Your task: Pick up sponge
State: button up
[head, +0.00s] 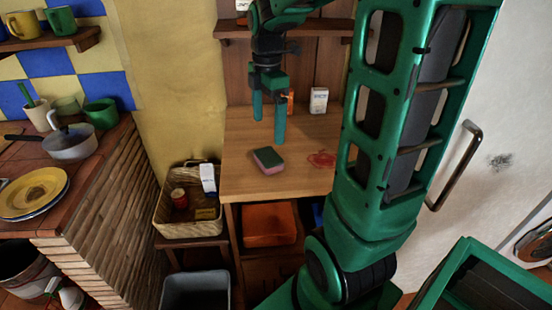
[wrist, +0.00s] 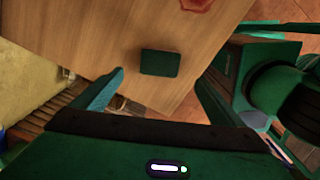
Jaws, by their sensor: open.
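The sponge (head: 267,160) lies flat on the wooden counter, dark green on top and pink along its side, near the counter's front left in the head view. In the wrist view the sponge (wrist: 160,63) shows its green top, beyond the fingertips and roughly between them. My gripper (head: 268,130) is open and empty, pointing down above the counter, with its fingers apart. In the wrist view my gripper (wrist: 159,76) has its two fingers spread wide, one on each side. The sponge is not touching either finger.
The wooden counter (head: 240,183) is mostly clear around the sponge, with a red mark (head: 321,159) to the right. A white box (head: 319,100) stands at the back. A wicker basket (head: 186,228) is left and lower, above a grey bin (head: 196,290). A shelf (head: 235,28) hangs behind.

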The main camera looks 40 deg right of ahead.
send_over(268, 155)
notch_tip(268, 155, down, 5)
jog(key=shift+s, duration=0.1)
jog(key=shift+a+f, duration=0.1)
jog(key=shift+f, duration=2.8)
jog(key=c, duration=1.2)
jog(key=shift+r, duration=0.15)
